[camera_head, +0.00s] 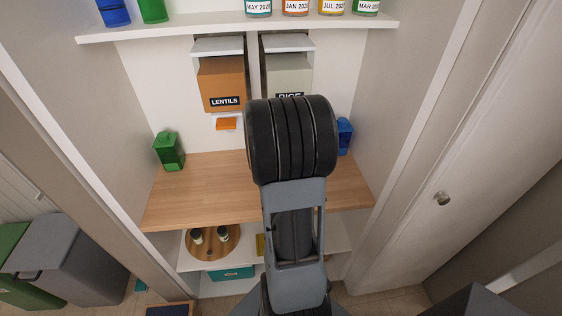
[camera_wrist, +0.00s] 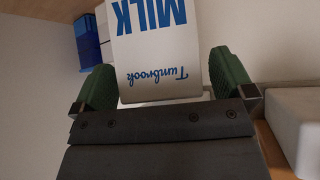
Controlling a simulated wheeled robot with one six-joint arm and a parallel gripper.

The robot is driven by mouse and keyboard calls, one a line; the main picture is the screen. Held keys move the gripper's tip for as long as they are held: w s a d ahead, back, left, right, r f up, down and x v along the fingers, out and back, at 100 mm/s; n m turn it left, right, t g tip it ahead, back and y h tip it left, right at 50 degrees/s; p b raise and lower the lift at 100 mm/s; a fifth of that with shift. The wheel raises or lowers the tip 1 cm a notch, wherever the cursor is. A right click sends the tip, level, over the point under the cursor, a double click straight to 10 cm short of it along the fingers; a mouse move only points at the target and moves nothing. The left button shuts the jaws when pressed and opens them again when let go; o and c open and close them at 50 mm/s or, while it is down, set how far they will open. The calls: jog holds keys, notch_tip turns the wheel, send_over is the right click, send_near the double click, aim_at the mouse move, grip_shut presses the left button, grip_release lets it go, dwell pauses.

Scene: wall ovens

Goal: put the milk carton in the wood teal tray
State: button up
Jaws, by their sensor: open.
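The white milk carton (camera_wrist: 160,50), with blue lettering upside down, is between the two green-padded fingers of my gripper (camera_wrist: 162,75) in the wrist view. The fingers are apart, one on each side, with small gaps showing beside the carton. In the head view my arm hides the carton and the gripper. A wood-rimmed tray with a dark bluish floor (camera_head: 170,310) shows partly at the bottom edge of the head view. I cannot tell for sure that it is the teal tray.
The wooden shelf (camera_head: 200,190) holds a green canister (camera_head: 169,152) and a blue canister (camera_head: 344,136). Lentils (camera_head: 222,85) and rice (camera_head: 289,75) dispensers hang above. Below are a round wooden board (camera_head: 213,250) and a teal box (camera_head: 232,273). Side walls flank the shelf.

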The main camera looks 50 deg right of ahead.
jog(key=shift+w+d+f, duration=0.25)
jog(key=shift+d+f, duration=0.25)
jog(key=c, duration=1.8)
jog(key=shift+r, duration=0.1)
grip_shut()
jog(key=shift+r, duration=0.15)
